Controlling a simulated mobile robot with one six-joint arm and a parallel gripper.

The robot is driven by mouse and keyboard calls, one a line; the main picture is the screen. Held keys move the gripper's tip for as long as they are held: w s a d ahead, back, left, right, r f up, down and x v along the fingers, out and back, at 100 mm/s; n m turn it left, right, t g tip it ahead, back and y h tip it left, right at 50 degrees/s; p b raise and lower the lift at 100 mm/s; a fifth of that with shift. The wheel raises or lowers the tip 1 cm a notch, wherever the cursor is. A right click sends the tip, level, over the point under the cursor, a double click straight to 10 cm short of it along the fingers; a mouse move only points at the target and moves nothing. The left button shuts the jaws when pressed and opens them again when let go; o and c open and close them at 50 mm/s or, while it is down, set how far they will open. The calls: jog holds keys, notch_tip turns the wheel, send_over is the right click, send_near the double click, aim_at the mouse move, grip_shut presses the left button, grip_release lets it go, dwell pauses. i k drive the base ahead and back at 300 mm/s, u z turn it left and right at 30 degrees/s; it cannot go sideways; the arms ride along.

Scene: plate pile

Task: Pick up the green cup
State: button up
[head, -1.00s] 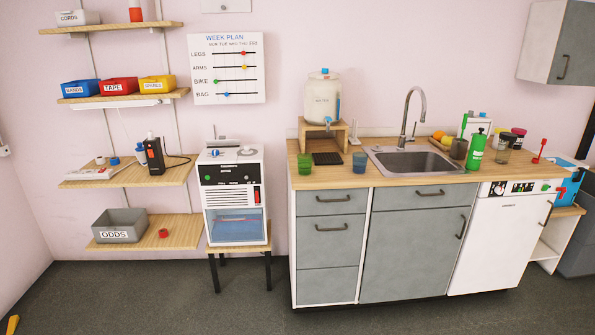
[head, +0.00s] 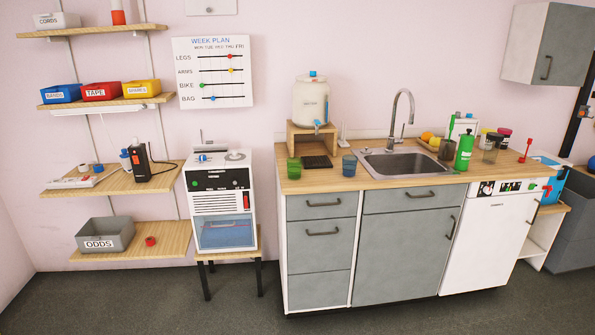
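The green cup (head: 294,168) stands upright on the left front part of the wooden counter (head: 310,183), in the head view. It is a small translucent green tumbler, left of a dark mat and in front of the wooden stand of the water dispenser. A similar blue cup (head: 349,166) stands to its right, past the mat. Nothing touches the green cup. My gripper does not show in the head view.
The water dispenser (head: 311,103) sits on its wooden stand behind the cups. The sink (head: 404,166) with a tall tap is to the right, then a green bottle (head: 464,152) and jars. A white machine (head: 219,200) stands left of the counter. Grey floor in front is clear.

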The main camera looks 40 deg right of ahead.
aim_at(294, 164)
jog(key=i, duration=0.85)
jog(key=u, duration=0.05)
